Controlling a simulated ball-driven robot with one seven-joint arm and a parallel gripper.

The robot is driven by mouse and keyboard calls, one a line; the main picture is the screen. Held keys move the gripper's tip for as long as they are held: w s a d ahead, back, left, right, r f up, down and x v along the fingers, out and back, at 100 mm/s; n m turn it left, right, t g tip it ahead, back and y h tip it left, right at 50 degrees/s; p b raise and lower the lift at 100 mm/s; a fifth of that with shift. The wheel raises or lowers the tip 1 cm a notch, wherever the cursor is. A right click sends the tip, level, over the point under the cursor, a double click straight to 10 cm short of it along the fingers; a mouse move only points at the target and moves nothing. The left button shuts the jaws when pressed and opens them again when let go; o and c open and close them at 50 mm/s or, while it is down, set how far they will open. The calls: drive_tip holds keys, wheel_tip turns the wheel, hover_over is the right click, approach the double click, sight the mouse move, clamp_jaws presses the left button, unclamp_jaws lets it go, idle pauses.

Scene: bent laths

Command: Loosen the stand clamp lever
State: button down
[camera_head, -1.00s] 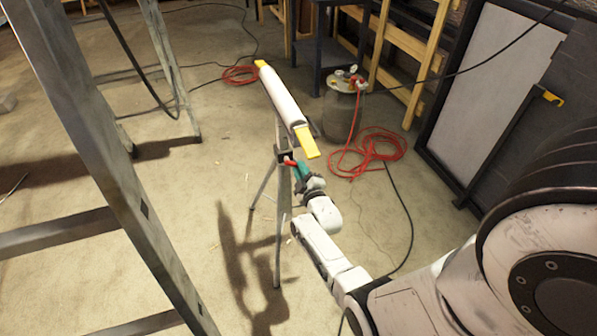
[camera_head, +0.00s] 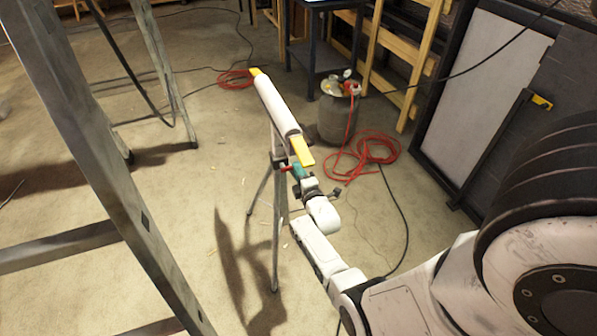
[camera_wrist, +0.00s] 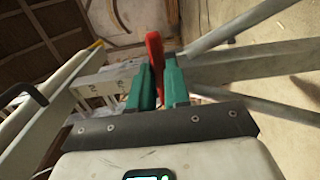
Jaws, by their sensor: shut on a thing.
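The stand (camera_head: 277,230) is a grey tripod bearing a long white bar with yellow ends (camera_head: 275,105). A dark clamp (camera_head: 277,160) sits at the top of its legs, under the bar. The clamp's red lever (camera_head: 286,169) points right, toward my gripper (camera_head: 295,170). In the wrist view the red lever (camera_wrist: 155,52) stands between the green fingertips of my gripper (camera_wrist: 158,75), which is shut on it. The lever's inner end and pivot are hard to make out.
A metal ladder (camera_head: 110,170) stands at the left. A grey canister (camera_head: 338,115) and a coiled red hose (camera_head: 365,155) lie behind my gripper. Dark-framed panels (camera_head: 480,90) lean at the right. The floor around the tripod is mostly clear.

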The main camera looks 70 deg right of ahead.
idle(0.4)
drive_tip(key=c, duration=1.1)
unclamp_jaws()
drive_tip(key=shift+p+v, duration=3.25)
drive_tip(key=shift+v, duration=2.2)
